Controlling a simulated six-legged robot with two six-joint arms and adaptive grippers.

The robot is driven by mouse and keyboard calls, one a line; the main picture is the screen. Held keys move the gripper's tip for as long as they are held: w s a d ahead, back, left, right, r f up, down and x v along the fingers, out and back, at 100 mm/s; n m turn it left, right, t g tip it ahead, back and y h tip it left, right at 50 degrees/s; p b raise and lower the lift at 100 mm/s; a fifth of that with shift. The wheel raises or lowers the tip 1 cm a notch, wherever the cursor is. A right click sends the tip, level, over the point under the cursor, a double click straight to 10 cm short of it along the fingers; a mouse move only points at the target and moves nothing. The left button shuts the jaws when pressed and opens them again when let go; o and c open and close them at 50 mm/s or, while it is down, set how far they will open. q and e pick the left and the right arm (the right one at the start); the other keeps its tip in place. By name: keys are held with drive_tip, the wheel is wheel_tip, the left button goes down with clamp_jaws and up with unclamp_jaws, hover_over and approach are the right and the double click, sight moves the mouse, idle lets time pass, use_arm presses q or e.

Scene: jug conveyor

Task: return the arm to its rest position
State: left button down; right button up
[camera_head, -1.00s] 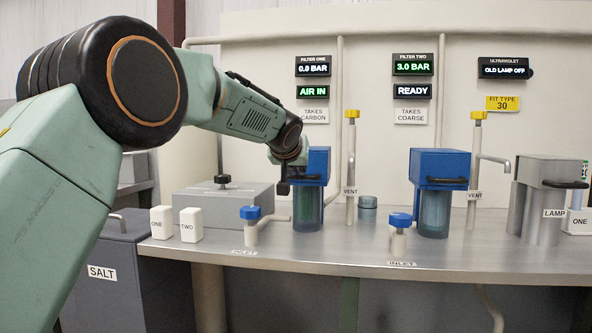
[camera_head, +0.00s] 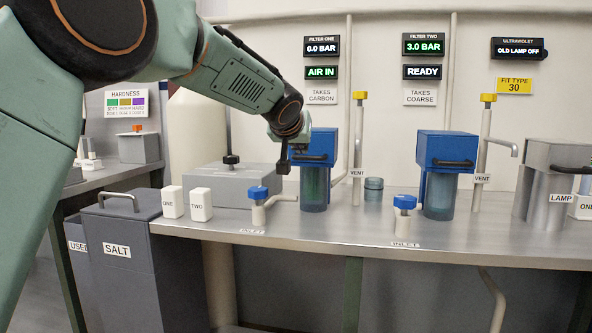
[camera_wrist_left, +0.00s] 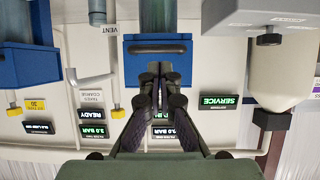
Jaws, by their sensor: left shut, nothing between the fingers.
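My left arm comes in from the left in the head view, bent at the elbow and reaching out over the bench. Its gripper (camera_head: 284,160) is in front of the left edge of the blue-lidded filter one housing (camera_head: 317,147); I cannot tell whether they touch. In the left wrist view, which is upside down, the dark fingers (camera_wrist_left: 160,78) are together with nothing between them. A blue lid with a black handle (camera_wrist_left: 158,48) lies beyond the fingertips there. My right gripper is not in view.
The metal bench (camera_head: 330,229) carries two blue-knobbed inlets, one (camera_head: 258,193) near the gripper. A yellow-topped vent pipe (camera_head: 357,150) and filter two (camera_head: 445,160) stand to the right. A grey box (camera_head: 230,180) and the salt bin (camera_head: 117,265) are left.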

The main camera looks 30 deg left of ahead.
use_arm(q)
drive_tip(key=s+b, duration=0.1)
drive_tip(key=s+f+b, duration=0.1)
drive_tip(key=s, duration=0.1)
drive_tip(key=s+d+f+b, duration=0.1)
drive_tip(key=shift+s+d+f, duration=0.1)
drive_tip(key=shift+s+f, duration=0.15)
drive_tip(key=shift+s, duration=0.1)
